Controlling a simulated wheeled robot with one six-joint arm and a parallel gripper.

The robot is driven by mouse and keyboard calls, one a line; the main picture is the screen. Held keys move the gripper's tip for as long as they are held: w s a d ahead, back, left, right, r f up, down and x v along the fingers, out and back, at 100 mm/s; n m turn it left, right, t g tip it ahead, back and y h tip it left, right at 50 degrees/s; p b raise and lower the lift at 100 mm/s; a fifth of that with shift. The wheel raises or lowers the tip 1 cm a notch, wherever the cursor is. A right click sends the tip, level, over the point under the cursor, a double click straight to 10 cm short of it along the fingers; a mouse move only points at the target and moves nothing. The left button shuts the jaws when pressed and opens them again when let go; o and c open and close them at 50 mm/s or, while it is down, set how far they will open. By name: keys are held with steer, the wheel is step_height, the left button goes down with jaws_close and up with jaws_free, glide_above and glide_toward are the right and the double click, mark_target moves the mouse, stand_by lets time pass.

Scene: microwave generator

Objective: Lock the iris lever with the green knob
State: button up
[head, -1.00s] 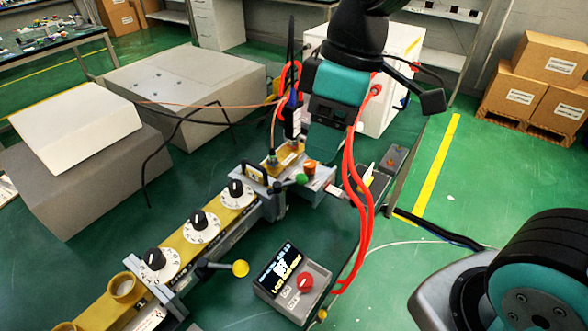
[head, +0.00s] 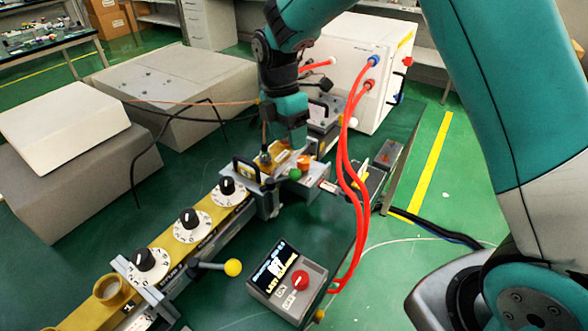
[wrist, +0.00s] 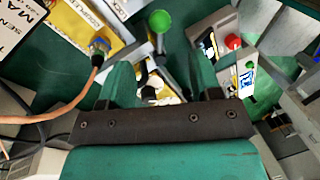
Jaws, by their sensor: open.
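The green knob (head: 295,174) sits at the end of a short lever on the yellow and grey bench rail, beside an orange knob (head: 304,161). In the wrist view the green knob (wrist: 160,20) shows at the top, with its lever below it. My gripper (head: 287,143) points down over the far end of the rail, close behind and above the green knob. In the wrist view its two fingers (wrist: 161,75) are apart, with the knob beyond their tips and nothing held. Contact with the lever is not visible.
A control box (head: 288,284) with a screen and red knob stands in front. Several black-knobbed dials (head: 191,223) and a yellow-knobbed lever (head: 233,267) line the rail. Red hoses (head: 345,165) hang from a white cabinet (head: 345,60), just right of my gripper.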

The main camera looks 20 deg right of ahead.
mark_target(293, 170)
steer(key=f, duration=0.3)
steer(key=s+f, duration=0.1)
steer(key=f, duration=0.2)
steer(key=f+p, duration=0.1)
steer(key=f, duration=0.2)
steer(key=shift+s+d+f, duration=0.2)
steer(key=shift+s+d, duration=0.05)
steer(key=shift+s, duration=0.1)
jaws_close()
